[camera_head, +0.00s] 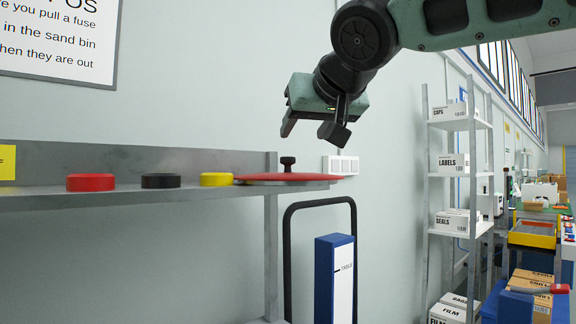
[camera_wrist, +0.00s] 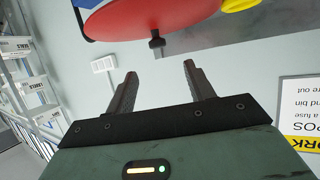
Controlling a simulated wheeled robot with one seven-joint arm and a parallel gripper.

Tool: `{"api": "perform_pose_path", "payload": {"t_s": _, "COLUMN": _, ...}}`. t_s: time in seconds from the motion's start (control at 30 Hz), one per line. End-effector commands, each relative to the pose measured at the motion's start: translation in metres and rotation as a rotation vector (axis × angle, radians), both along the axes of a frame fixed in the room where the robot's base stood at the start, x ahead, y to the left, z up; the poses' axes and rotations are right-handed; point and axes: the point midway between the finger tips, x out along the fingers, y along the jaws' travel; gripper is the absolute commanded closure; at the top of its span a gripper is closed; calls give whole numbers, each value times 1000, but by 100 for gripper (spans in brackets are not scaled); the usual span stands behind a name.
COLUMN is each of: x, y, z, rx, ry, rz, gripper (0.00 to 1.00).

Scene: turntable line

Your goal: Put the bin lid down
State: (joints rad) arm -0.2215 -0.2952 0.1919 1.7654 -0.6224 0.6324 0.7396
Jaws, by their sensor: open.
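The bin lid is a flat red disc (camera_head: 270,178) with a black knob (camera_head: 288,163) on top. It lies at the right end of the grey shelf (camera_head: 120,202), its right edge at or slightly past the shelf end. My gripper (camera_head: 312,125) is open and empty, above the lid and apart from the knob. In the wrist view the open jaws (camera_wrist: 160,70) point toward the red lid (camera_wrist: 135,18), and its knob (camera_wrist: 157,43) shows just beyond the fingertips with a gap.
A yellow disc (camera_head: 217,179), a black disc (camera_head: 160,181) and a red disc (camera_head: 90,182) sit left of the lid on the shelf. Below stands a blue and white post (camera_head: 337,275) with a black hoop (camera_head: 289,240). A rack (camera_head: 458,174) with boxes stands at right.

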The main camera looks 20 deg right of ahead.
Motion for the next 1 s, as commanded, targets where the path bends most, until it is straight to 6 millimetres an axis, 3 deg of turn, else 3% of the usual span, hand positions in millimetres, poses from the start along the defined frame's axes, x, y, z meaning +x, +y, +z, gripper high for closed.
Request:
{"api": "perform_pose_path", "payload": {"t_s": 0.07, "x": 6, "y": -3, "z": 2, "rx": 0, "ry": 5, "rz": -5, "gripper": 47}}
{"api": "perform_pose_path", "payload": {"t_s": 0.4, "x": 64, "y": -1, "z": -28, "rx": 3, "ry": 3, "rz": -1, "gripper": 47}}
{"api": "perform_pose_path", "payload": {"t_s": 0.67, "x": 80, "y": -2, "z": -35, "rx": 2, "ry": 4, "rz": -2, "gripper": 47}}
{"api": "perform_pose_path", "payload": {"t_s": 1.0, "x": 119, "y": -5, "z": -52, "rx": 2, "ry": 3, "rz": 0, "gripper": 47}}
